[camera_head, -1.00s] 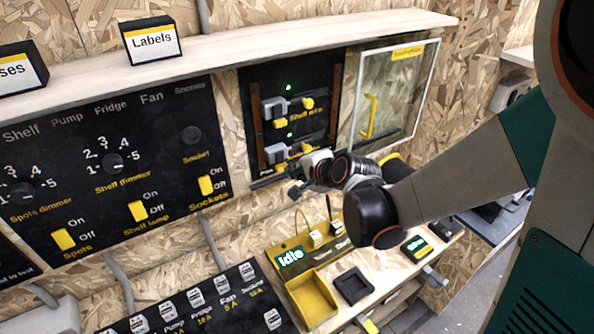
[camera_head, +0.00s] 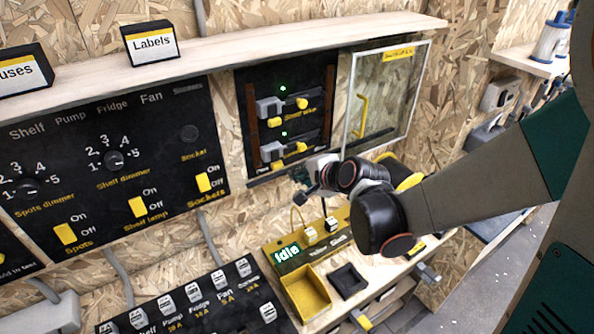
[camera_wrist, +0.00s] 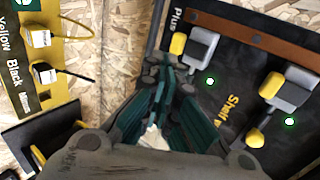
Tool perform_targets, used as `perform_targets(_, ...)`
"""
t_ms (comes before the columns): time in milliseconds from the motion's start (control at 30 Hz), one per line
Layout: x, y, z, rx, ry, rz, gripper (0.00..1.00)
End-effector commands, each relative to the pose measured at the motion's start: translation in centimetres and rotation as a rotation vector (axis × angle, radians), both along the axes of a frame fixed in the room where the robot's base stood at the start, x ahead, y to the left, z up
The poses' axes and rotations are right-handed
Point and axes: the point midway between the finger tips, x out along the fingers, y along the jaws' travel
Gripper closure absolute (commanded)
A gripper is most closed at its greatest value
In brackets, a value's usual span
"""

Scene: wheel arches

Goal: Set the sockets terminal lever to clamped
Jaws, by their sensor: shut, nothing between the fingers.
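A dark terminal panel (camera_head: 325,80) carries two grey terminal blocks, upper (camera_head: 268,107) and lower (camera_head: 271,152), with yellow levers such as the upper right one (camera_head: 302,104) and the lower right one (camera_head: 300,147). Green lights glow above both rows. No terminal label reading "Sockets" is legible. My gripper (camera_head: 302,186) is below the panel's lower edge; in the wrist view its teal fingers (camera_wrist: 168,72) are shut and empty, apart from the levers.
A clear door (camera_head: 392,95) with a yellow handle is right of the panel. A yellow "Idle" tester (camera_head: 286,252) with plugged leads and a yellow tray (camera_head: 305,292) stand below my gripper. The switch panel (camera_head: 110,200) is at left; a wooden shelf (camera_head: 230,50) runs above.

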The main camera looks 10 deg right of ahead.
Motion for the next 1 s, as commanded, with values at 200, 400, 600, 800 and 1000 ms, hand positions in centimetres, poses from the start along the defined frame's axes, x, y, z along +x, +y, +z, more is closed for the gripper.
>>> perform_targets(200, -4.4, -1.9, 0.2, 0.0, 0.001, -0.003, 1.0)
perform_targets(400, -7.5, -3.1, 0.1, 0.001, 0.0, -0.003, 1.0)
perform_targets(600, -9.0, -3.6, 0.1, 0.001, 0.0, -0.001, 1.0)
perform_targets(800, -9.2, -3.6, 0.0, 0.0, 0.0, 0.001, 1.0)
perform_targets(1000, -9.2, -3.6, 0.0, 0.0, 0.0, 0.001, 1.0)
